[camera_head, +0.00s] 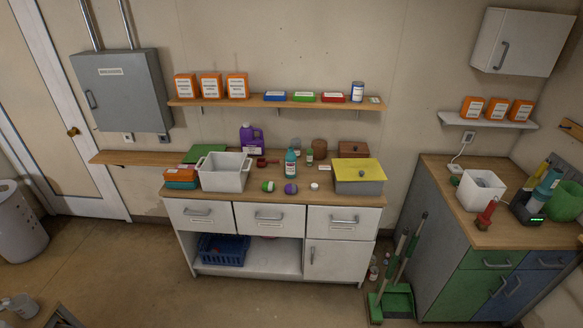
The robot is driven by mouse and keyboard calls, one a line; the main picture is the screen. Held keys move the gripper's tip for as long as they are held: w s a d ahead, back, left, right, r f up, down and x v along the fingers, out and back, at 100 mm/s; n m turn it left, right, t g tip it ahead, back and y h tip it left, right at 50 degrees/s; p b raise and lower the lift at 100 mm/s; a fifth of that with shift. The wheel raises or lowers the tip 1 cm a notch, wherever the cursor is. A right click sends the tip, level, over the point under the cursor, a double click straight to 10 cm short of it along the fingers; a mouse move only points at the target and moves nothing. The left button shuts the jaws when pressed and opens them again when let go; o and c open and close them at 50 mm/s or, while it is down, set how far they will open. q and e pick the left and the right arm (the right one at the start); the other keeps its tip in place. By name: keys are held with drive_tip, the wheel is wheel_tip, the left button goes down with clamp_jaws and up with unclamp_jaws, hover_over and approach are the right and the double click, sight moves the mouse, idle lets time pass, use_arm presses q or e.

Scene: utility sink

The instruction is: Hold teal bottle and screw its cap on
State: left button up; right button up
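The teal bottle (291,165) stands upright on the wooden top of the middle cabinet. It has a pale label and a narrow top. It is too small to tell whether a cap sits on it. In front of it lie a small white round piece (314,187), a purple and white piece (290,189) and a green and red piece (268,186). I cannot tell which of these, if any, is the bottle's cap. Neither of my grippers can be made out in the head view.
A white bin (224,172) stands left of the bottle, and a grey box with a yellow lid (359,171) stands right. A shelf (255,102) hangs above. The counter's front strip is mostly clear.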

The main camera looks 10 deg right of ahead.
drive_tip(key=o, duration=0.5)
idle(0.4)
